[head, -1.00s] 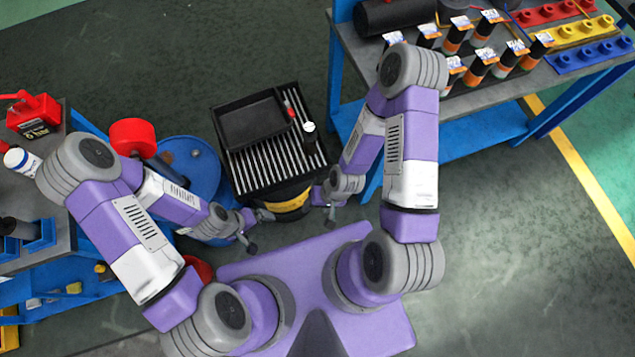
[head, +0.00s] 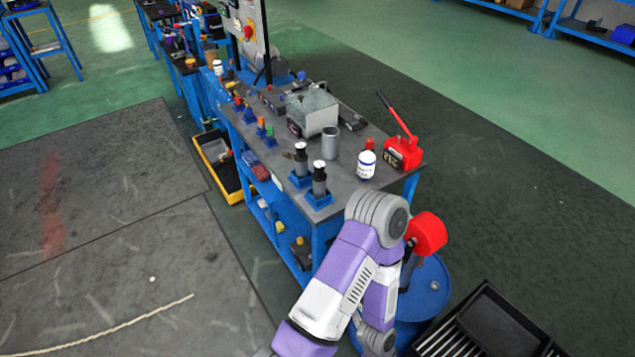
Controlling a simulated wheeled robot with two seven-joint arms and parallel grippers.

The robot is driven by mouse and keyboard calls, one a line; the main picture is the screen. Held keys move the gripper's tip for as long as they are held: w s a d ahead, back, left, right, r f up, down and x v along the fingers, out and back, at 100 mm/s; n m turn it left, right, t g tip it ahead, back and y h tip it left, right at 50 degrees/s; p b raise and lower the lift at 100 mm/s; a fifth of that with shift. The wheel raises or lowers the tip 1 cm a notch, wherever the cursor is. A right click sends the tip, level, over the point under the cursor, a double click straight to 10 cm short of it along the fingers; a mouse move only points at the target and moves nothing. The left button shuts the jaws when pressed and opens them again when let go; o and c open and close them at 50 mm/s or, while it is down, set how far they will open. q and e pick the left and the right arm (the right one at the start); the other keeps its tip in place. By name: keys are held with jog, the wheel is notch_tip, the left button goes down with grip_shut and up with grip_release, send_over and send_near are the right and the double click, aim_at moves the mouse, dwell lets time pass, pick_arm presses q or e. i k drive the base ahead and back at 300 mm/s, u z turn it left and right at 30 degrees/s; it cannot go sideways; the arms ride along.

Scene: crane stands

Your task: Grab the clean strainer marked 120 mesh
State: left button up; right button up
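No marking reading 120 mesh can be made out in the head view, so I cannot tell which thing is the clean strainer. A plain grey cylinder (head: 330,143) stands upright on the workbench (head: 345,196). My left arm shows at the bottom, in front of the bench's near end. My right gripper is not in view.
A white jar (head: 365,164), a red jack (head: 403,152) and a grey metal box (head: 313,112) stand on the bench. A blue drum (head: 428,290) and a black tray (head: 490,325) are at the lower right. Floor left of the bench is mostly clear.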

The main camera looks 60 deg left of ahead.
aim_at(319, 177)
jog(key=u, duration=1.85)
jog(key=k, duration=0.5)
jog(key=u, duration=1.15)
jog(key=i, duration=0.95)
jog(key=z, duration=0.3)
